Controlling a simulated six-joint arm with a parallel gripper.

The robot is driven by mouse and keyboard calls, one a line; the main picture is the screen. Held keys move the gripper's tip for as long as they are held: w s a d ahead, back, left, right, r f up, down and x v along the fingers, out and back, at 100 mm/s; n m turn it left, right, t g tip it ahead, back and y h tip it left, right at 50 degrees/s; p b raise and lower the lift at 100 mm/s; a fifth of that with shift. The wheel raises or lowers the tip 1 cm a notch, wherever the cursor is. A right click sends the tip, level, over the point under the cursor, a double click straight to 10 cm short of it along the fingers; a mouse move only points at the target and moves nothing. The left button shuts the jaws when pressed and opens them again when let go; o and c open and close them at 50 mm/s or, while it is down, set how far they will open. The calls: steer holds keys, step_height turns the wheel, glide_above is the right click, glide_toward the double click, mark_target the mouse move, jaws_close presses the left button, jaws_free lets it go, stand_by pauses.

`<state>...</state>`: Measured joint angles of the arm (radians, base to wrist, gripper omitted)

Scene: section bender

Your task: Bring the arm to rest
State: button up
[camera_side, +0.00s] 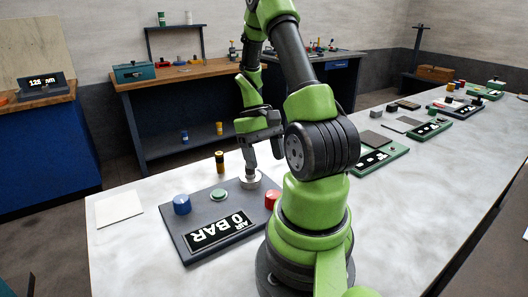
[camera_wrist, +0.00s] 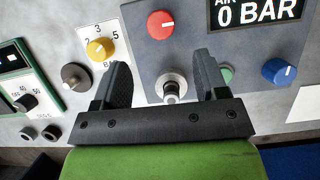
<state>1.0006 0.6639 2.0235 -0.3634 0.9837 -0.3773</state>
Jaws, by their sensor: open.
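My gripper (camera_wrist: 163,88) is open and empty in the wrist view, with its two dark fingers apart. Between and beyond the fingertips is a small metal knob on a pale round base (camera_wrist: 173,88), on the grey panel. In the side view my gripper (camera_side: 262,160) hangs low over the back right part of the panel, close to the pale round base (camera_side: 251,181). Whether it touches anything there I cannot tell. My arm is bent over the table.
The grey panel (camera_side: 190,240) reads "AIR 0 BAR" and carries a blue knob (camera_side: 182,204), a green button (camera_side: 219,195) and a red knob (camera_side: 272,199). A dark and yellow post (camera_side: 220,161) stands behind it. A white plate (camera_side: 119,208) lies left. Green-framed panels (camera_side: 380,158) line the right.

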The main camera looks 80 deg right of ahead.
steer(key=shift+w+d+r, duration=0.1)
steer(key=shift+w+r, duration=0.05)
steer(key=shift+r, duration=0.35)
steer(key=w+a+r+n+t+h, duration=0.1)
steer(key=w+a+r+t+h, duration=0.15)
steer(key=w+a+r, duration=0.45)
steer(key=s+a+r+n+t+y, duration=0.1)
steer(key=s+a+r+n+t, duration=0.3)
steer(key=a+r+t, duration=0.4)
steer(key=a+r, duration=0.3)
steer(key=a, duration=0.4)
steer(key=shift+a+r, duration=0.35)
steer(key=shift+r, duration=0.05)
steer(key=shift+c, duration=0.3)
